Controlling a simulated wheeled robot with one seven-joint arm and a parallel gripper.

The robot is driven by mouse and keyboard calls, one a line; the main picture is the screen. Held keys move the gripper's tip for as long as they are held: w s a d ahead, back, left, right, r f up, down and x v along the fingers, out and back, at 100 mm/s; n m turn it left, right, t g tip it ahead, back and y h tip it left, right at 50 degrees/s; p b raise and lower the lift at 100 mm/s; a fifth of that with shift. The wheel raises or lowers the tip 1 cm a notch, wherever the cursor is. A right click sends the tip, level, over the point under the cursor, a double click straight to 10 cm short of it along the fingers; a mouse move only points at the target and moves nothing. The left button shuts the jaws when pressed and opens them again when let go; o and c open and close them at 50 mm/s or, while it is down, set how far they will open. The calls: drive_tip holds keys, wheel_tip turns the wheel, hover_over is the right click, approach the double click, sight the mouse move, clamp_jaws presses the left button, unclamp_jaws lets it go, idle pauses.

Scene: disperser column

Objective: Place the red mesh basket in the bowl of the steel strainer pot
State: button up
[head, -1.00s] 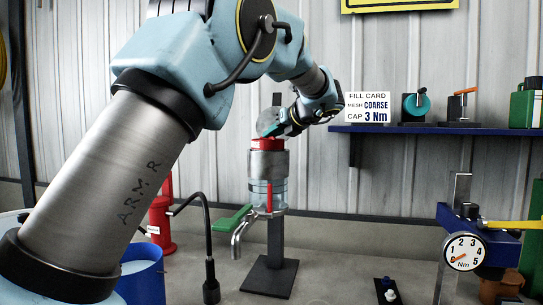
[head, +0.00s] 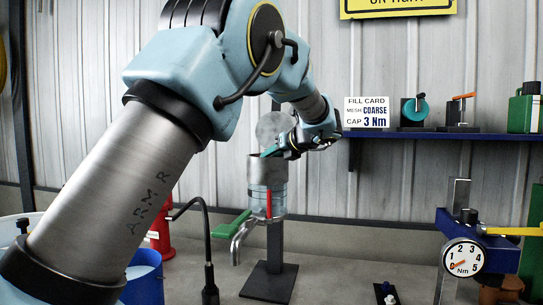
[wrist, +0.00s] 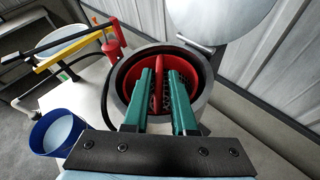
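The steel strainer pot (head: 262,172) tops the column, its mouth facing up; its rim also shows in the wrist view (wrist: 203,108). The red mesh basket (wrist: 188,60) is inside the pot's mouth, its rim below the pot's rim. The pot wall hides it in the head view. My gripper (head: 268,152) reaches down into the mouth. Whether the basket rests on the bowl's floor is hidden.
The pot's round lid (head: 274,127) stands open behind the mouth. A green lever (head: 232,224) and spout (head: 240,240) stick out at the left. A blue bucket (head: 146,274) and red can (head: 161,238) stand further left. A dial gauge (head: 463,258) is at right.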

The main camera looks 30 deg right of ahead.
drive_tip(key=shift+s, duration=0.1)
drive_tip(key=b+v, duration=0.2)
drive_tip(key=v, duration=1)
